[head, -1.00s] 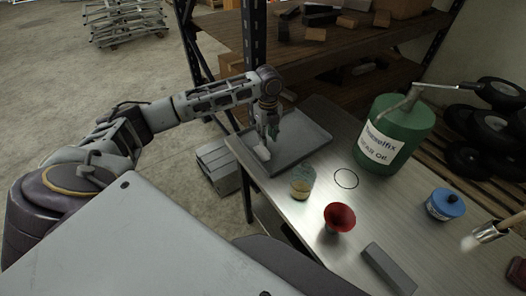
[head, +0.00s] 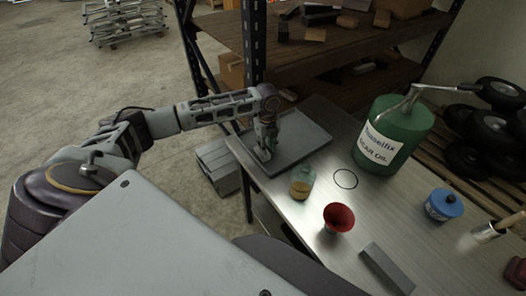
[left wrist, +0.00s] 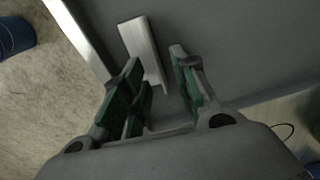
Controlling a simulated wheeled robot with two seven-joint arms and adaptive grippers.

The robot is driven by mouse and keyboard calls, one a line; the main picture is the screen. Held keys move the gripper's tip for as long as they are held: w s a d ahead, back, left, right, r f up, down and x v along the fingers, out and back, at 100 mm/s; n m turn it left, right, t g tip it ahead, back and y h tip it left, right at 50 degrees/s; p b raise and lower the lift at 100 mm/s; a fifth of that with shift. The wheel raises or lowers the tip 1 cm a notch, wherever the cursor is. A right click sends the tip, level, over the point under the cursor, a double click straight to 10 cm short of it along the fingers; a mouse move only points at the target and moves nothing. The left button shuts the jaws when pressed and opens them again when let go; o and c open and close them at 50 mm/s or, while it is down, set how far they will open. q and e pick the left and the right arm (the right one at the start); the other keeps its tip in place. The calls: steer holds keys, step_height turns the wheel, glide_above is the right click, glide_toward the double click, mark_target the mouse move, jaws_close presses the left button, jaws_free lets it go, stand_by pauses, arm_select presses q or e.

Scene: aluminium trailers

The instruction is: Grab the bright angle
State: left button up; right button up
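The bright angle (left wrist: 142,48), a short pale metal piece, lies on the grey tray (left wrist: 235,45) in the left wrist view. In the head view a little of the angle (head: 263,155) shows beside my left gripper (head: 267,148), over the left part of the tray (head: 300,142). In the left wrist view my left gripper (left wrist: 156,60) is open, its green-padded fingers apart. The angle reaches into the space between them, nearer the left finger. I cannot tell whether a finger touches it. My right gripper is not in view.
On the metal table (head: 405,215) stand a green oil can (head: 393,125), an amber-filled jar (head: 302,183), a red funnel (head: 339,217), a blue tin (head: 444,204) and a brush (head: 490,231). A grey bar (head: 387,268) lies at the front. Shelving (head: 330,45) stands behind.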

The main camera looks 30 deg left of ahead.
arm_select(q)
steer(key=shift+f, duration=1.2)
steer(key=shift+c, duration=0.2)
jaws_close()
